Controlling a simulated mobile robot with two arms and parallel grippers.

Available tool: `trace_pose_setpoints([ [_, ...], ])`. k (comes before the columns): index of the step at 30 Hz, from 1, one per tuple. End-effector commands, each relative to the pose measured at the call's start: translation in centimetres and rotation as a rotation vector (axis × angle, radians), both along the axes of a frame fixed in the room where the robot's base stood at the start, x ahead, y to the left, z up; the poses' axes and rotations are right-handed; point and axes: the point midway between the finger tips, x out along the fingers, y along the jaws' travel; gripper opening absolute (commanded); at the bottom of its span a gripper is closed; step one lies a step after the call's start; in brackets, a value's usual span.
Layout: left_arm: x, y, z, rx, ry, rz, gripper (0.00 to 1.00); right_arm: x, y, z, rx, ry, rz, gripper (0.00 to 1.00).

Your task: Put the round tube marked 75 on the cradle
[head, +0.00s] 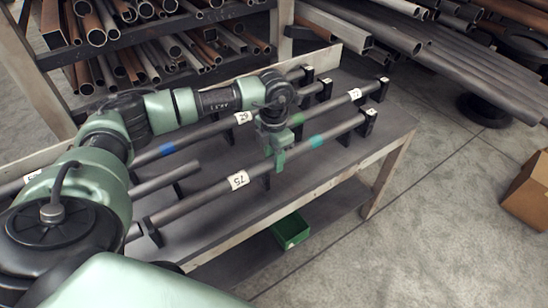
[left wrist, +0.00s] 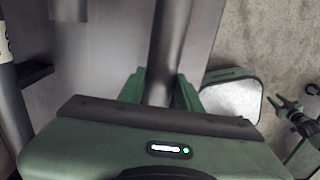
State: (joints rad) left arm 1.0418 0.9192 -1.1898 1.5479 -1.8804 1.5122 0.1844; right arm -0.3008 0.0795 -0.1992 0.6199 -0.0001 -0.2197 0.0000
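The round tube marked 75 (head: 205,197) lies along the near side of the bench, a white label on it and a teal band further right. Black upright posts (head: 370,121) stand at its ends. I cannot tell which posts are the cradle. My left gripper (head: 279,161) is over this tube, right of the label, fingers pointing down. In the left wrist view the tube (left wrist: 168,50) runs between the two green fingers (left wrist: 160,88), one on each side. No clear gap shows, but whether they press on it is unclear.
A tube marked 62 (head: 205,132) lies behind, parallel, with a blue band. A short unmarked tube (head: 165,180) lies between them. A green bin (head: 291,231) sits below the bench edge. A rack of pipes (head: 150,30) stands behind. The floor at right is mostly clear.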

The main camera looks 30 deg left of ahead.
Motion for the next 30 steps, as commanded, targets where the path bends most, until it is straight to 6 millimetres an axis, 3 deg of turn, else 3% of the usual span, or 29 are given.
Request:
trace_pose_setpoints([
  [1,0.1,0.0,0.2,-0.002,-0.004,0.000,0.47,0.0,0.0,0.0,0.000,0.000,0.000,0.36],
  [3,0.1,0.0,0.2,-0.001,-0.003,0.000,0.59,0.1,0.0,0.1,-0.001,-0.001,0.000,0.36],
  [14,0.0,0.0,0.3,0.000,0.001,0.000,0.59,0.1,-0.1,-0.1,-0.001,-0.001,0.001,0.36],
  [24,0.1,0.0,5.7,-0.001,-0.004,0.000,0.59,0.1,-0.1,-0.8,-0.001,-0.001,0.001,0.36],
  [30,0.0,0.0,7.7,-0.001,-0.002,0.000,0.59,0.1,-0.1,-0.9,-0.001,-0.001,0.001,0.36],
])
